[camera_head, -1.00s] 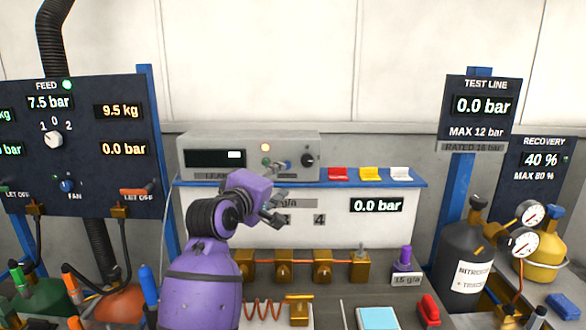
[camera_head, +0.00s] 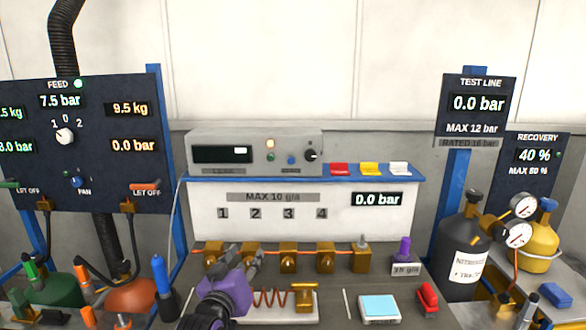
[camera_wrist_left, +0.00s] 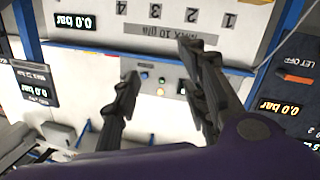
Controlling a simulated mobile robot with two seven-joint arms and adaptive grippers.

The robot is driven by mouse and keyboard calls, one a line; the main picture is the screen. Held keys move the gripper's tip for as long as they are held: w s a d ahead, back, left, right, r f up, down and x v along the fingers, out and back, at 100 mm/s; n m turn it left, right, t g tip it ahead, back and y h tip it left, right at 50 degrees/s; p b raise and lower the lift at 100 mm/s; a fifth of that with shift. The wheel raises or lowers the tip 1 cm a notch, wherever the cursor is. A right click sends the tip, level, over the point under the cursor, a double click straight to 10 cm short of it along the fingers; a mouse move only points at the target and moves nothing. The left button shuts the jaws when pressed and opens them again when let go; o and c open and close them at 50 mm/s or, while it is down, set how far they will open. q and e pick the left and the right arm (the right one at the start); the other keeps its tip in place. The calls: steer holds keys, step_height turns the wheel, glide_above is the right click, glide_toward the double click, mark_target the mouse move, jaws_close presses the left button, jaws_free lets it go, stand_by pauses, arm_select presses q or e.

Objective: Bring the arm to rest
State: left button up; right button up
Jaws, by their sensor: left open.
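My left gripper (camera_head: 254,262) is on a purple arm low in the middle of the head view, over the front of the bench near the orange coil (camera_head: 270,298). In the left wrist view its two dark fingers (camera_wrist_left: 160,95) stand apart with nothing between them. Beyond them the wrist view shows the white panel (camera_wrist_left: 88,85) and the small buttons of the grey instrument, tilted. My right gripper is in neither view.
Brass valves (camera_head: 288,257) stand in a row behind the gripper. The grey instrument (camera_head: 255,152) sits on the shelf above. A purple-topped piece (camera_head: 404,248), a light blue pad (camera_head: 379,306) and a red item (camera_head: 428,297) are to the right. Gas cylinders (camera_head: 465,250) stand far right.

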arm_select(q)
steer(key=s+a+f+m+g+y, duration=0.1)
steer(key=s+f, duration=0.3)
steer(key=f, duration=0.2)
steer(key=s+a+f+m+g, duration=0.1)
steer(key=s+a+f, duration=0.1)
steer(key=s+f, duration=0.3)
steer(key=s+a+f+g, duration=0.2)
steer(key=s+f, duration=1)
steer(key=s, duration=0.3)
steer(key=s+a+f+g+y, duration=0.1)
steer(key=s+a+f+g, duration=0.1)
steer(key=s+f, duration=1)
steer(key=s+g, duration=0.1)
steer(key=s, duration=0.3)
steer(key=shift+a+f+g+y, duration=0.15)
steer(key=shift+f+g+y, duration=0.1)
steer(key=shift+g+y, duration=0.05)
